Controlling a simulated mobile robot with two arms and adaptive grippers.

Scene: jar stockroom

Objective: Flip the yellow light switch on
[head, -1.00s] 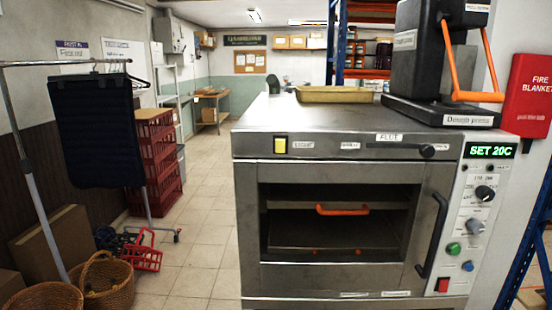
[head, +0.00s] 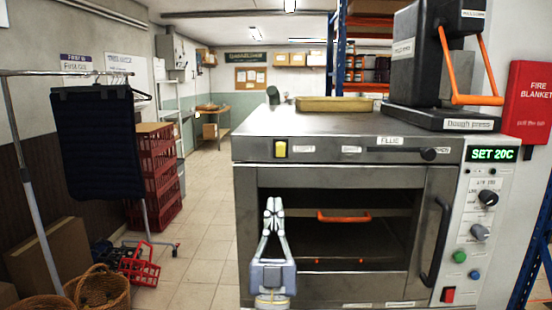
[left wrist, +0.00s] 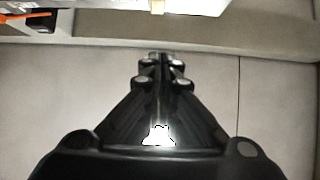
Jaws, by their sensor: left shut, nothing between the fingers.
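The yellow light switch (head: 280,149) sits on the left end of the oven's upper front panel in the head view. In the left wrist view the shut fingers (left wrist: 160,58) point toward the oven's edge, and a small yellowish piece (left wrist: 157,6), likely the switch, shows at the top. My right gripper is not in view.
The steel oven (head: 330,178) has an orange handle (head: 343,217) inside and a dark door handle (head: 436,238) at right. A tray (head: 335,104) and a dough press (head: 440,70) stand on top. The aisle floor (head: 195,250) at left is clear.

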